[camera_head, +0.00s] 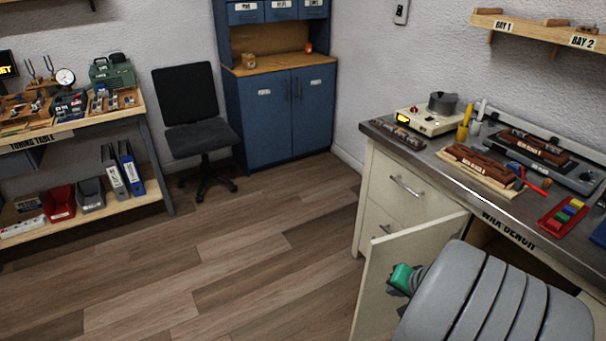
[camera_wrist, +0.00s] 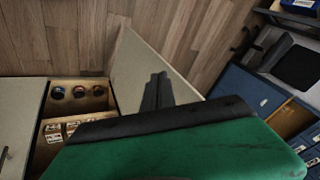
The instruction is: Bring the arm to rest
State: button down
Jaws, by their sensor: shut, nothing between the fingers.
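My gripper (camera_wrist: 158,88) shows in the wrist view as dark fingers, closed together and empty, beyond my green and black wrist housing. They overlap the pale open cabinet door (camera_wrist: 133,62) in the picture; I cannot tell whether they touch it. In the head view my grey arm comes in at the bottom right, in front of the wax bench (camera_head: 509,230). My green wrist part shows beside the open door (camera_head: 376,305); the fingertips cannot be made out there.
The open compartment (camera_wrist: 48,140) holds dark round items and small boxes. The bench top carries a hot plate (camera_head: 433,119), brown blocks (camera_head: 478,163) and a colored tray (camera_head: 563,216). A chair (camera_head: 205,138) and blue cabinet (camera_head: 270,120) stand at the back. The wooden floor (camera_head: 230,270) is clear.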

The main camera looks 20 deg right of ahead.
jog(key=s+a+g+y, duration=0.1)
jog(key=s+a+g, duration=0.35)
jog(key=s, duration=0.75)
jog(key=w+a+r+n+p, duration=0.3)
jog(key=w+a+r+n, duration=0.2)
jog(key=a+r, duration=0.4)
jog(key=w+a+r+n+t+p, duration=0.1)
jog(key=w+a+r+n+p, duration=0.2)
jog(key=w+a+r+n, duration=0.2)
jog(key=w+a+r, duration=0.1)
jog(key=a+r, duration=0.2)
jog(key=a, duration=0.2)
jog(key=shift+w+r+h, duration=0.15)
jog(key=shift+r+h, duration=0.25)
jog(key=shift+a+t, duration=0.1)
jog(key=shift+t, duration=0.15)
